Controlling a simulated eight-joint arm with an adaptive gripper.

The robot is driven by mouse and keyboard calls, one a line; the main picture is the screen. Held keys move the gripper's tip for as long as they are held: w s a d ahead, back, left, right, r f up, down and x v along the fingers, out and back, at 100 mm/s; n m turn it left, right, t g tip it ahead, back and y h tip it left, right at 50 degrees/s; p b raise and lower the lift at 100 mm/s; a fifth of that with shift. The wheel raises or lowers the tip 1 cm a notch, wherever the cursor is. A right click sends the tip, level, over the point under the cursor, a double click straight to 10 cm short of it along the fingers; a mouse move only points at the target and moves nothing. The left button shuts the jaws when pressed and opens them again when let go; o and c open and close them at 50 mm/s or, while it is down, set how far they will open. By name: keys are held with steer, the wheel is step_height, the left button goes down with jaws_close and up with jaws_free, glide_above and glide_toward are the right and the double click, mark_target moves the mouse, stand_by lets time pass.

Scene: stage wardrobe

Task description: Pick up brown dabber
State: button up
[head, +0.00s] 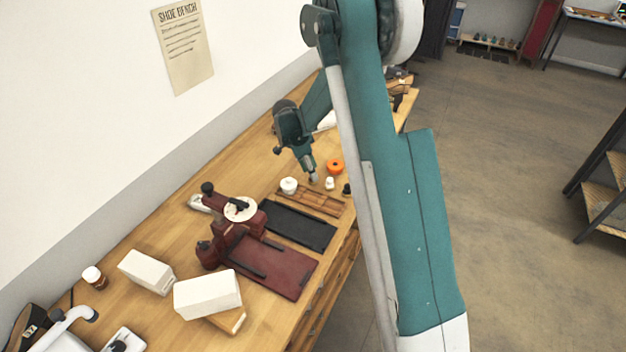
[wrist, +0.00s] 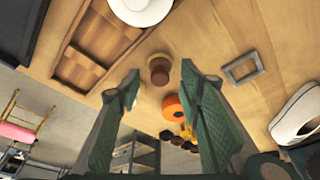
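A small round dabber with a brown top (wrist: 159,76) stands on the wooden bench in the wrist view, close beyond my fingertips and roughly midway between them. My gripper (wrist: 160,82) is open, its two green fingers wide apart with nothing between the pads. In the head view my gripper (head: 313,178) points down over the bench, between a white round pot (head: 289,185) and a small white item (head: 329,183). I cannot make out the brown dabber in the head view; my gripper may hide it.
An orange round item (wrist: 173,108) sits close to the right finger. A slotted wooden tray (wrist: 97,47) lies to the left, and a grey square frame (wrist: 243,68) and white shoe (wrist: 296,115) to the right. A dark mat (head: 298,226) and red stand (head: 270,267) are nearer.

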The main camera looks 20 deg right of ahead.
steer(key=shift+x, duration=1.3)
steer(key=c, duration=0.8)
